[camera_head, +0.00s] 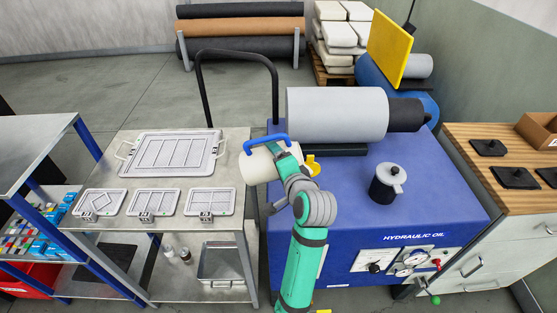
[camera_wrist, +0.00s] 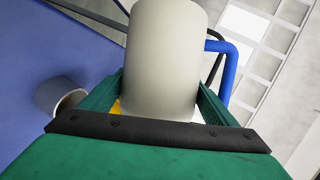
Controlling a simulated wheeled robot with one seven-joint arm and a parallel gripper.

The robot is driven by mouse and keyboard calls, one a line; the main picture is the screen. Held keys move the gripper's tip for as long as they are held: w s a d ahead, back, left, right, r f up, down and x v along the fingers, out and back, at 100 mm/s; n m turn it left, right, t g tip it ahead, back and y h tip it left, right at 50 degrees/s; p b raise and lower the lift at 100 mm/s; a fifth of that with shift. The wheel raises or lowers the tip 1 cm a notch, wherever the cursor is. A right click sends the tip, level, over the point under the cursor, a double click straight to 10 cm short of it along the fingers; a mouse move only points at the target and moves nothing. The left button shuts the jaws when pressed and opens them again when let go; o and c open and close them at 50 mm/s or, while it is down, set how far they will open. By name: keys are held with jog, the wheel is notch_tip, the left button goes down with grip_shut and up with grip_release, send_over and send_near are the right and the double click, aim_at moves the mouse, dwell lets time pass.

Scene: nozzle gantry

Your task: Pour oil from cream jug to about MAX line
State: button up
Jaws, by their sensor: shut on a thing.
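The cream jug (camera_head: 258,166) is in my gripper (camera_head: 282,160), at the left edge of the blue hydraulic oil unit (camera_head: 340,212). The jug looks tilted well over in the head view, with its blue handle (camera_head: 266,142) on top. In the wrist view the jug (camera_wrist: 165,60) stands between my two green fingers, its handle (camera_wrist: 228,65) to the right. Its mouth and any oil are not visible. A short grey open-looking cylinder (camera_wrist: 58,97) shows on the blue surface in the wrist view. A yellow piece (camera_head: 313,165) is partly hidden behind my gripper. No MAX line is readable.
A grey motor cylinder (camera_head: 337,113) lies along the unit's back. A black-and-grey capped fitting (camera_head: 387,183) stands on its top. Gauges (camera_head: 409,262) are on the front. A left table (camera_head: 120,160) holds grey panels. A wooden-topped bench (camera_head: 500,160) is at right.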

jog(key=shift+a+f+n, duration=0.2)
jog(key=shift+f+n, duration=0.05)
jog(key=shift+n, duration=0.05)
jog(key=shift+f+h, duration=0.2)
jog(key=shift+h, duration=0.1)
jog(key=shift+a+f+n+h, duration=0.25)
jog(key=shift+f+n+h, duration=0.05)
jog(key=shift+f, duration=0.1)
jog(key=shift+f, duration=0.15)
jog(key=shift+a+f+n, duration=0.15)
jog(key=shift+f+n, duration=0.25)
jog(key=shift+f, duration=0.05)
jog(key=shift+f+h, duration=0.1)
jog(key=shift+h, duration=0.2)
jog(key=shift+a+f+n+g+h, duration=0.1)
jog(key=shift+f+n+g+h, duration=0.2)
jog(key=shift+f+n, duration=0.15)
jog(key=shift+r, duration=0.1)
